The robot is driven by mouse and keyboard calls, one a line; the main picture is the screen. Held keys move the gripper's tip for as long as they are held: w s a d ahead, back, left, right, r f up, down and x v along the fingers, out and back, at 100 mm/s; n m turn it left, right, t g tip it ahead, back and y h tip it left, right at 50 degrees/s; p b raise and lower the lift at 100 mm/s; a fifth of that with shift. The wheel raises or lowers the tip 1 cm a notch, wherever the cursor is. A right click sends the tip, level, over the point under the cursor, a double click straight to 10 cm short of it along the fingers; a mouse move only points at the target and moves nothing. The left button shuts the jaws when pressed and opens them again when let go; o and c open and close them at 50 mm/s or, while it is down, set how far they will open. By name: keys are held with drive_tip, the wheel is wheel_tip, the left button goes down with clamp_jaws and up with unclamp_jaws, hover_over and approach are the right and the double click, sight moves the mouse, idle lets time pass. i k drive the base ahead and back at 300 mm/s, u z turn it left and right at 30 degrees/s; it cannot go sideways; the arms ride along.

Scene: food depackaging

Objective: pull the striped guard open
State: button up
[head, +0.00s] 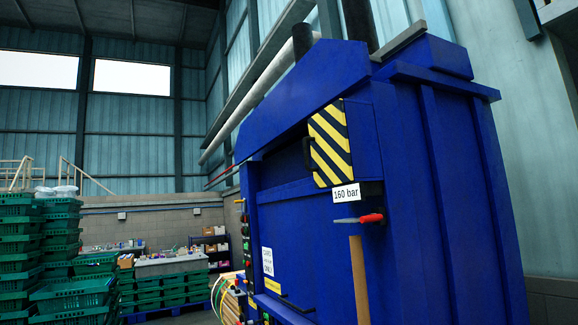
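The striped guard (331,143) is a yellow and black diagonally striped panel on the upper front of a large blue machine (405,230). It appears closed, lying close against the machine's face. A dark handle (307,152) shows at the guard's left edge. A white label reading "160 bar" (346,194) sits just below the guard. My gripper is not in view, so its place relative to the guard cannot be told.
A red-handled tool or lever (371,218) sticks out below the label, above an upright wooden shaft (359,285). Stacks of green crates (20,245) stand at left. A pale pipe (262,88) runs above the machine.

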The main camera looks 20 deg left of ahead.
sight(328, 139)
drive_tip(key=u, duration=0.3)
drive_tip(key=i, duration=1.65)
drive_tip(key=u, duration=0.5)
drive_tip(key=i, duration=0.75)
drive_tip(key=u, duration=0.2)
